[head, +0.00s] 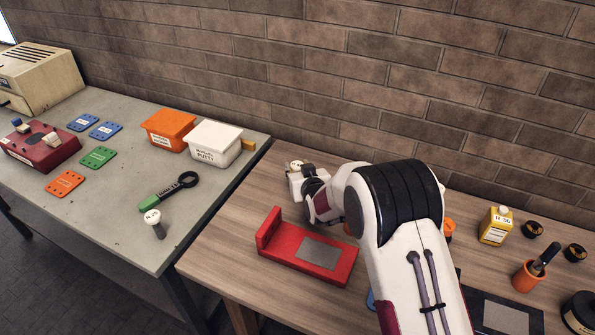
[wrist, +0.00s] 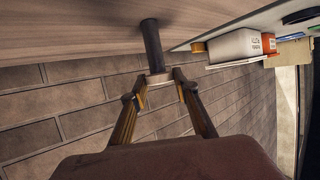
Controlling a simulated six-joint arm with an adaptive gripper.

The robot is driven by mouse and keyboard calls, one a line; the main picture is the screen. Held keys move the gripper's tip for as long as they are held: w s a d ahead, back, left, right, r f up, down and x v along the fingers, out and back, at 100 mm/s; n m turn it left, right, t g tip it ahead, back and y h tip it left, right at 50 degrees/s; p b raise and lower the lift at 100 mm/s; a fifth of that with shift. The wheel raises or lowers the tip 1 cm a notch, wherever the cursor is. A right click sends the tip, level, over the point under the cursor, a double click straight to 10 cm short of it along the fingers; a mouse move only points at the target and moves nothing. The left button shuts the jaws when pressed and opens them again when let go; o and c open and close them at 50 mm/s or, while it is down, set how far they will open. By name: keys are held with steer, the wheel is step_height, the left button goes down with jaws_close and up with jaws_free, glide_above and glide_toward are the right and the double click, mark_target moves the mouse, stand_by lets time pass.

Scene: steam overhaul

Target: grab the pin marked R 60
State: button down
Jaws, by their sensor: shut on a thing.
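My gripper (wrist: 160,86) is shut on a pin (wrist: 152,45) in the wrist view. The pin has a dark shaft and a pale head held between the fingertips. Its shaft points toward the wooden table; whether its end touches the wood I cannot tell. Any mark on its head is not readable there. In the head view, my white arm largely hides the gripper and the held pin.
A red cradle with a grey plate (head: 320,252) lies left of my arm on the wooden table (head: 220,262). A yellow container (head: 496,226) and an orange cup (head: 527,277) stand right. Orange (head: 168,128) and white (head: 214,142) tubs and a green-handled wrench (head: 165,194) are on the grey table.

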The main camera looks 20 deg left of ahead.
steer(key=shift+r, duration=0.15)
step_height(320, 180, up, 10)
stand_by(0.7)
